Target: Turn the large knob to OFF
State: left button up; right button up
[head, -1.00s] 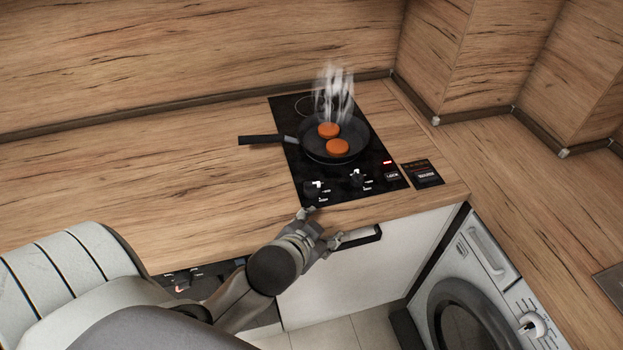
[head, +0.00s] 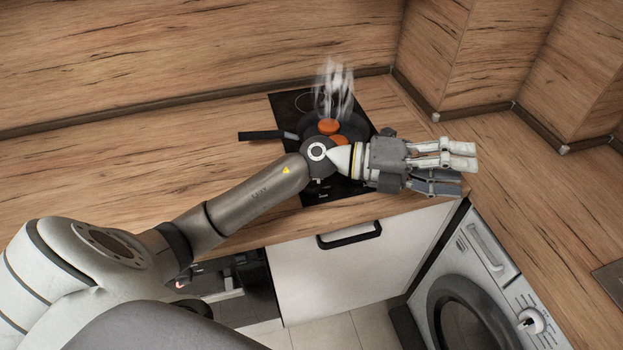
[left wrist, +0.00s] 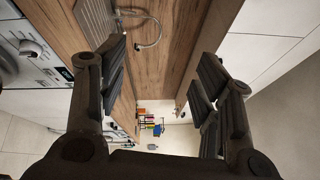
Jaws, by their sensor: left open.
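The black cooktop (head: 283,103) is set in the wooden counter. Its control knobs are hidden in the head view behind my left arm and wrist, so I cannot see the large knob or its setting. My left gripper (head: 468,167) is over the right front corner of the counter, to the right of the cooktop, pointing right. It is open and empty, with its fingers apart. In the left wrist view the gripper (left wrist: 163,72) has nothing between its fingers, and no cooktop knob shows there. My right gripper is not in view.
A black pan, its handle (head: 262,135) pointing left, holds orange patties (head: 328,127) and steams on the cooktop. A white washing machine (head: 487,252) with a dial (head: 531,321) stands at lower right. A drawer with a dark handle (head: 349,236) is below. The left counter is clear.

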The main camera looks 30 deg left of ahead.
pick_arm(q)
jog(key=w+a+f+m+g+y, duration=0.1)
jog(key=a+f+m+g+y, duration=0.35)
jog(key=a+f+y, duration=0.45)
jog(key=a+n+g+y, duration=0.1)
jog(key=a+y, duration=0.1)
jog(key=a, duration=0.4)
jog(key=a+f+n+g+y, duration=0.1)
jog(key=a+y, duration=0.2)
jog(key=a, duration=0.4)
jog(key=a+f+n+g+y, duration=0.1)
jog(key=a+y, duration=0.1)
jog(key=a, duration=0.5)
jog(key=shift+s+a+y, duration=0.1)
jog(key=shift+s+y, duration=0.05)
jog(key=shift+y, duration=0.25)
jog(key=f+p, duration=0.1)
jog(key=f, duration=0.2)
jog(key=f+p, duration=0.1)
jog(key=f, duration=0.6)
jog(key=shift+d+f+p, duration=0.15)
jog(key=shift+d+p, duration=0.2)
jog(key=shift+p, duration=0.05)
